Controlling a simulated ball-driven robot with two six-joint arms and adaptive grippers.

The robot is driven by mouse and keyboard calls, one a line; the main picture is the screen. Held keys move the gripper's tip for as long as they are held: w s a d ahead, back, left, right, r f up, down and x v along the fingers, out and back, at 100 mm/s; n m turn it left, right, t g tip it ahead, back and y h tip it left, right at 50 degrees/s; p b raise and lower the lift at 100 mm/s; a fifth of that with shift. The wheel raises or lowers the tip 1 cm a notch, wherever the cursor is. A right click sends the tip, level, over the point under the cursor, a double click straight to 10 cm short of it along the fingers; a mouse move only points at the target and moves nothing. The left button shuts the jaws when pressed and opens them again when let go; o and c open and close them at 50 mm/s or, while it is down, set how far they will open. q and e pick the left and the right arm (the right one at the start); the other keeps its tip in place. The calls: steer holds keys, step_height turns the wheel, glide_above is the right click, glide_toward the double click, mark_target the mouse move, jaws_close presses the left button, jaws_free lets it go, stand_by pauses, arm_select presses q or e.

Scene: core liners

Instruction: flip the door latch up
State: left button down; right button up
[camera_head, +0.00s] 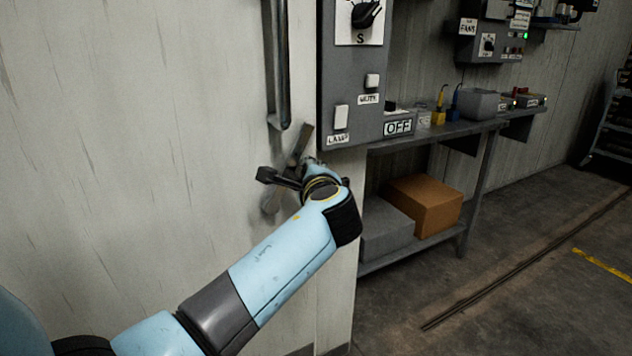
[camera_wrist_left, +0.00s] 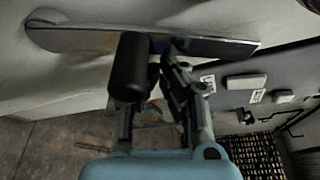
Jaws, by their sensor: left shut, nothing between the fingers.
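The door latch is a flat metal lever (camera_head: 300,145) on the pale door. Its rounded lower end (camera_head: 270,204) shows below my gripper, and the bar slants up and slightly right from there. In the left wrist view the lever (camera_wrist_left: 85,38) runs across the top, its rounded end at left. My left gripper (camera_head: 278,177) is shut and empty at the middle of the lever, covering part of it. In the left wrist view its dark fingers (camera_wrist_left: 150,68) overlap the bar. I cannot tell whether they touch it. My right gripper is not in view.
A vertical door handle (camera_head: 277,70) hangs just above the latch. A grey switch panel (camera_head: 352,95) is close on the right. Beyond it stands a bench (camera_head: 440,131) with boxes on its lower shelf. The floor at right is mostly clear.

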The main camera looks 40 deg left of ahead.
mark_target(292, 161)
arm_select(q)
steer(key=s+n, duration=0.1)
steer(key=s+r+n, duration=0.1)
steer(key=shift+a+r+n+t+b, duration=0.3)
steer(key=shift+a, duration=0.1)
steer(key=shift+s+a+r, duration=0.25)
steer(key=shift+s+r, duration=0.05)
steer(key=shift+s, duration=0.3)
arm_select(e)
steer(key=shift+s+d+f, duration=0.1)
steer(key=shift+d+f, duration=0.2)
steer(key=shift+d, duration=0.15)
arm_select(q)
steer(key=shift+y, duration=0.3)
